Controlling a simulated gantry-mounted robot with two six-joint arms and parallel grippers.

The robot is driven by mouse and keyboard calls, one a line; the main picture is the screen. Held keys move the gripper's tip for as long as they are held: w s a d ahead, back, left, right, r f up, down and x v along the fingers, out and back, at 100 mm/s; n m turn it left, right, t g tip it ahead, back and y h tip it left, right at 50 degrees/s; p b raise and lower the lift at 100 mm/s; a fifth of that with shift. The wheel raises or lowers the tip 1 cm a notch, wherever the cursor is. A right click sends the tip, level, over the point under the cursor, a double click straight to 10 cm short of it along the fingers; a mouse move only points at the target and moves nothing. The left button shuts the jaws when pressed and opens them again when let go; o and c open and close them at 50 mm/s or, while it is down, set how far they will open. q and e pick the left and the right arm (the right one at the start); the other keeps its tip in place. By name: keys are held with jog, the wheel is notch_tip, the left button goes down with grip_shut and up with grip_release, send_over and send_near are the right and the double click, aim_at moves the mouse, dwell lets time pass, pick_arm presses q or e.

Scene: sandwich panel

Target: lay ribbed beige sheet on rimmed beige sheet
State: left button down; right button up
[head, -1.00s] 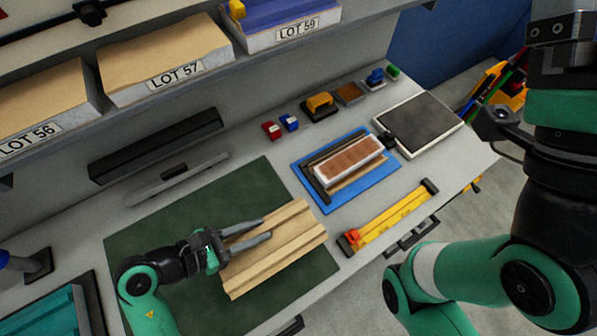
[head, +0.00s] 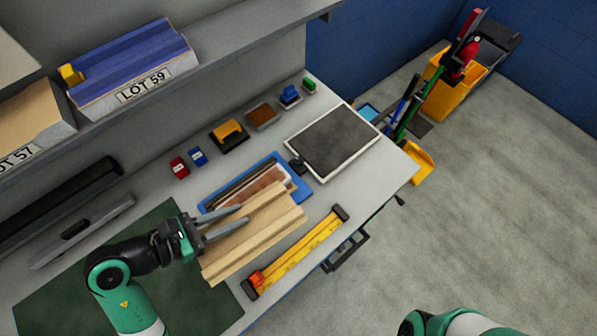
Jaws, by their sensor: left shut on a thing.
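The ribbed beige sheet (head: 265,228) is held by my left gripper (head: 243,215), whose two fingers lie along its left part. The sheet overlaps the near side of the blue mat (head: 302,190) in this view; I cannot tell whether it touches anything there. A brown-topped slab with a pale edge (head: 230,199) shows behind it on the mat, mostly covered. The rimmed beige sheet is largely hidden, and I cannot pick it out clearly. My right gripper is out of view.
A yellow tool with black ends (head: 298,252) lies near the front edge of the bench. A dark-topped white-framed plate (head: 335,140) lies right of the blue mat. The green mat (head: 60,290) is clear at left.

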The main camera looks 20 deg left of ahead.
pick_arm(q)
jog(key=shift+s+a+f+n+y, duration=0.15)
jog(key=shift+s+a+n+y, duration=0.2)
jog(key=shift+s+a, duration=0.5)
jog(key=shift+a, duration=0.3)
jog(key=w+a+f+b, duration=0.1)
jog(key=w+f, duration=0.2)
jog(key=w, duration=0.1)
jog(key=w+a+f+b, duration=0.2)
jog(key=w+f, duration=0.1)
jog(key=w, duration=0.1)
jog(key=w+a+f+b, duration=0.1)
jog(key=w+f, duration=0.2)
jog(key=w, duration=0.1)
jog(key=shift+w+a+f+b, duration=0.2)
jog(key=shift+w+a+b, duration=0.15)
jog(key=shift+w+b, duration=0.05)
jog(key=shift+w+a+f+b, duration=0.15)
jog(key=shift+f+b, duration=0.7)
jog(key=shift+f, duration=0.95)
jog(key=shift+w, duration=0.1)
jog(key=shift+f, duration=0.15)
jog(key=c, duration=0.6)
grip_release()
jog(key=shift+c, duration=0.2)
